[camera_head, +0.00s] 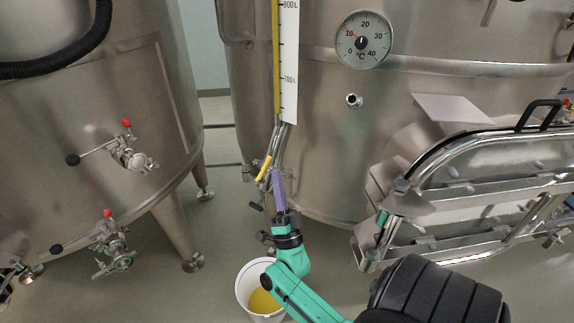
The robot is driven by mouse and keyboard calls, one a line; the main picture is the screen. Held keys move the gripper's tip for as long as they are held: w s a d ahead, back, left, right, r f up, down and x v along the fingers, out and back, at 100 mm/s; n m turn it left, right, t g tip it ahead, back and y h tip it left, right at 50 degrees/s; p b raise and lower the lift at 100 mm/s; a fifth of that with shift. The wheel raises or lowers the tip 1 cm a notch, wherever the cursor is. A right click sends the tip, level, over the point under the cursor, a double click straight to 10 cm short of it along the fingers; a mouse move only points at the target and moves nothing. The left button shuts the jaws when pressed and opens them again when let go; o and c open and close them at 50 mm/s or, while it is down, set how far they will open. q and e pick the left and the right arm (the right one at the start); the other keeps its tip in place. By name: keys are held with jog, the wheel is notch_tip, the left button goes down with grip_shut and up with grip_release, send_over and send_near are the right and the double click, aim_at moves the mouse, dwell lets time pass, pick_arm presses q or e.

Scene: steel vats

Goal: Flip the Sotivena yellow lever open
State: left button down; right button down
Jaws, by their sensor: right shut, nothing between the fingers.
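The yellow lever (264,168) sits at the foot of the level gauge on the right-hand steel vat. It is tilted, with its upper end leaning to the right. My right gripper (278,178), with purple fingers, is upright just to the right of the lever and is shut with nothing held. It overlaps the valve fittings behind it, so part of them is hidden. I cannot tell whether the fingers touch the lever. My left gripper is not in view.
A white bucket (243,288) with yellow liquid stands on the floor below, partly behind my right arm. The vat's open hatch door (470,190) juts out at the right. Another vat (90,110) with red-tipped valves stands at the left. Floor shows between the vats.

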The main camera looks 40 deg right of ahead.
jog(key=shift+w+a+r, duration=0.1)
jog(key=shift+w+a, duration=0.05)
jog(key=shift+w, duration=0.55)
